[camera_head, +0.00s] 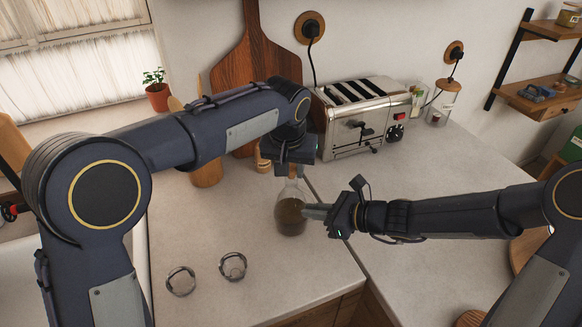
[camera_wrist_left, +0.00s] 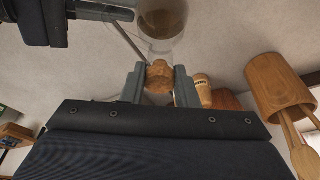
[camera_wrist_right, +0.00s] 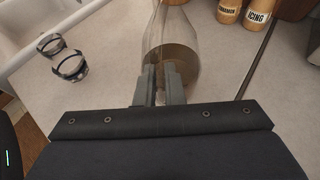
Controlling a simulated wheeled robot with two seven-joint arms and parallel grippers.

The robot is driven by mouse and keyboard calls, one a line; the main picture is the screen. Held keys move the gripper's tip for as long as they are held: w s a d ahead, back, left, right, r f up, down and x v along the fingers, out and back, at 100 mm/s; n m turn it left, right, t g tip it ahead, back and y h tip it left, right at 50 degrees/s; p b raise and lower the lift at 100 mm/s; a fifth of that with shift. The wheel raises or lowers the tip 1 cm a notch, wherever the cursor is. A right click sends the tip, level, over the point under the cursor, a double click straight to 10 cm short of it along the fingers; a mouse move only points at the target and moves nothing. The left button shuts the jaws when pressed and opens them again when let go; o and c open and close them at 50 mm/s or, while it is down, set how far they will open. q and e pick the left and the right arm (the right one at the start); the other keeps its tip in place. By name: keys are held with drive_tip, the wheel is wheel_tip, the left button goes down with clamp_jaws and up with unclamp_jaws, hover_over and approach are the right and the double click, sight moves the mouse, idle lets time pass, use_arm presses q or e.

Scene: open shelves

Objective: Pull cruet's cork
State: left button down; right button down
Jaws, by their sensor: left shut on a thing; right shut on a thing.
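The glass cruet (camera_head: 291,214) stands upright on the counter, with dark liquid in its lower part. Its body also shows in the left wrist view (camera_wrist_left: 163,20) and the right wrist view (camera_wrist_right: 172,55). My left gripper (camera_head: 291,172) is above the cruet, pointing down. In the left wrist view its fingers (camera_wrist_left: 160,78) are shut on the brown cork (camera_wrist_left: 159,77). My right gripper (camera_head: 312,211) comes from the right at the cruet's lower body; its fingers (camera_wrist_right: 159,85) are shut on the cruet. Whether the cork still sits in the neck is hard to tell.
A toaster (camera_head: 362,118) stands behind the cruet. Spice jars (camera_wrist_right: 244,12) and a wooden utensil holder (camera_head: 206,171) stand behind. The counter's right part is mostly clear.

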sight(291, 169)
use_arm(q)
drive_tip(key=shift+r, duration=1.15)
drive_tip(key=shift+r, duration=1.95)
use_arm(e)
drive_tip(key=c, duration=1.5)
unclamp_jaws()
drive_tip(key=shift+o, duration=0.2)
